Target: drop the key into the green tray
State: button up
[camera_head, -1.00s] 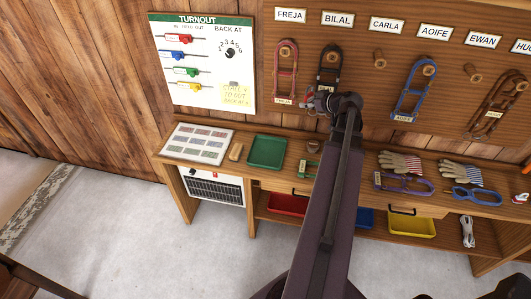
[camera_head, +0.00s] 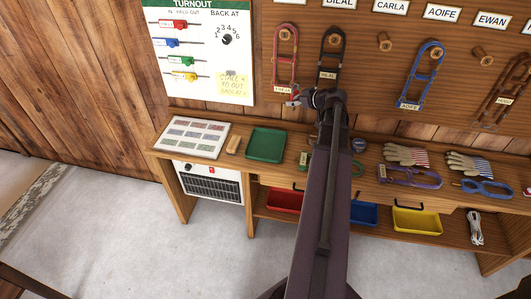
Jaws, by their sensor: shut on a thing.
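The green tray (camera_head: 281,145) lies empty on the wooden bench, left of my arm. My gripper (camera_head: 297,99) is at the far end of my arm, small in view, above the bench and in front of the pegboard. It is to the upper right of the tray in the picture, not over it. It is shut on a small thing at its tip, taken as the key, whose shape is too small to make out.
Left of the tray lie a wooden block (camera_head: 234,145) and a chart sheet (camera_head: 192,139). Halters hang behind, including a red one (camera_head: 285,58). Right of my arm are gloves (camera_head: 405,155) and a purple halter (camera_head: 412,178). Red (camera_head: 284,201) and yellow (camera_head: 417,222) bins sit below.

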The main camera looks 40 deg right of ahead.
jog(key=w+a+f+b, duration=0.1)
jog(key=w+f+b, duration=0.5)
jog(key=f+b, duration=0.2)
jog(key=w+a+f+n+y+b, duration=0.1)
jog(key=w+f+b, duration=0.5)
jog(key=f+b, duration=0.2)
jog(key=shift+a+f+y+b, duration=0.15)
jog(key=shift+f+y+b, duration=0.15)
jog(key=shift+f, duration=0.65)
jog(key=shift+f, duration=0.15)
jog(key=b, duration=0.6)
send_over(269, 144)
jog(key=shift+w+f, duration=0.1)
jog(key=shift+f, duration=2.75)
jog(key=o, duration=1.2)
jog(key=shift+c, duration=0.2)
jog(key=shift+r, duration=0.15)
